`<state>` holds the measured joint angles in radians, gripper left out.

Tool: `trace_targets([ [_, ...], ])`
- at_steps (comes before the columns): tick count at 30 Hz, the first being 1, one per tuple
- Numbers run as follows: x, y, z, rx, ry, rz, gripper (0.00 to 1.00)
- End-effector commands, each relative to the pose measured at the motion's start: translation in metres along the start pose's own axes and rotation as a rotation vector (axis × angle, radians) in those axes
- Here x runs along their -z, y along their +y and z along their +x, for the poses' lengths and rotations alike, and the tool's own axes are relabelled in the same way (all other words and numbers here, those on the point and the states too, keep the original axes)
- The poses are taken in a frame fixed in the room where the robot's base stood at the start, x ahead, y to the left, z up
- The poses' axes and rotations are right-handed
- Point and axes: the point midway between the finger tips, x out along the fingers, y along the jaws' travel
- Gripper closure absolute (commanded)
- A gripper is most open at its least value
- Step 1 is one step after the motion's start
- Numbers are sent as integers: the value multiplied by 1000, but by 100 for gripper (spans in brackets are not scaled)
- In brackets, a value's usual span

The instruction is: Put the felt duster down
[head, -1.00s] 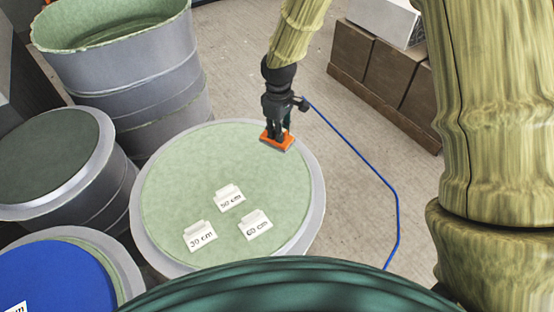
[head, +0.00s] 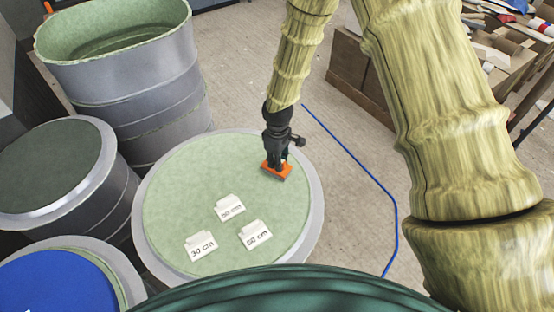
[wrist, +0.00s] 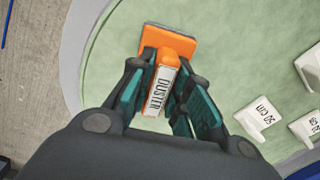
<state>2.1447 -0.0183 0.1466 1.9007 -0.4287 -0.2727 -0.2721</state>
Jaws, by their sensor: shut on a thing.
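The felt duster is an orange block (head: 284,174) with a grey felt underside. In the wrist view the duster (wrist: 172,45) shows an orange handle with a white "DUSTER" label. My gripper (head: 276,164) is shut on its handle, with one teal-lined finger on each side; the fingers also show in the wrist view (wrist: 160,80). The duster is over the right part of the round pale green mould top (head: 180,185). I cannot tell whether its felt touches the surface.
White markers (head: 229,208) reading 30 cm and 60 cm, and one blurred, stand on the mould top left of the duster. A tall open drum (head: 130,80) stands behind left. A blue cable (head: 360,160) lies on the floor at right. The top's left side is clear.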

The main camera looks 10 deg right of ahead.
Motion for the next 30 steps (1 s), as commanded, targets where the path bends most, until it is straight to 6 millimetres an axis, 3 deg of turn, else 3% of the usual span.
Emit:
trace_targets([
  [12, 0, 0, 5, -1, 1, 0, 100],
  [13, 0, 0, 4, -1, 1, 0, 75],
  [16, 0, 0, 4, -1, 1, 0, 59],
  [30, 0, 0, -4, -1, 1, 0, 59],
])
